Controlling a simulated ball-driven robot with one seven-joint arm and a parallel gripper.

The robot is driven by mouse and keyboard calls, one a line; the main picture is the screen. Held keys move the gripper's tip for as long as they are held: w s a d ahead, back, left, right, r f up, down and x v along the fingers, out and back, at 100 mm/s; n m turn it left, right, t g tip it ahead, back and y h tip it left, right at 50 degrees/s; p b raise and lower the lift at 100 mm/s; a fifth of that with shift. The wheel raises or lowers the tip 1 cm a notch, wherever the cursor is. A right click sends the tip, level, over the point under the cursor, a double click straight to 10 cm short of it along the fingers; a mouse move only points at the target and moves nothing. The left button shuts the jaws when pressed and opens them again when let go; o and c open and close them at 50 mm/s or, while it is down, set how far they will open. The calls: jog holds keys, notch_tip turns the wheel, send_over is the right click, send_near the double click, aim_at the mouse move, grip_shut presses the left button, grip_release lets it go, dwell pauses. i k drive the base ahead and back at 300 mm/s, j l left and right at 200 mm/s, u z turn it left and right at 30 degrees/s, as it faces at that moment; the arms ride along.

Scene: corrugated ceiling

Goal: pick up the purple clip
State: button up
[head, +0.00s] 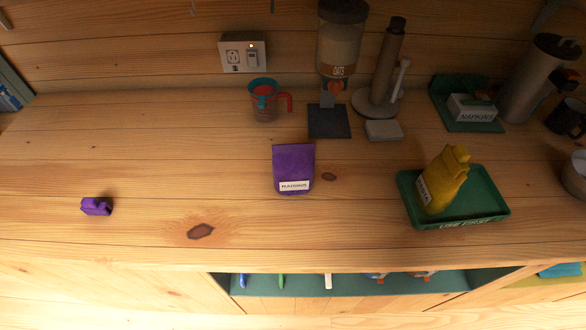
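The purple clip (97,206) lies on the wooden counter (150,150) at the left in the head view, fairly near the front edge. It is small and blocky, with bare wood all around it. A purple raisins bag (293,167) stands apart from it, near the middle of the counter. My gripper is not in view.
A green tray (483,212) holding a yellow bag (444,180) sits at the right. A measuring cup (263,102), an oats dispenser (339,50) and a napkin box (472,107) stand at the back. An open shelf (350,287) lies below the front edge. The counter's left side is mostly clear.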

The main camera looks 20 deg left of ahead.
aim_at(90, 206)
jog(key=k+u, duration=0.1)
jog(key=u, duration=1.5)
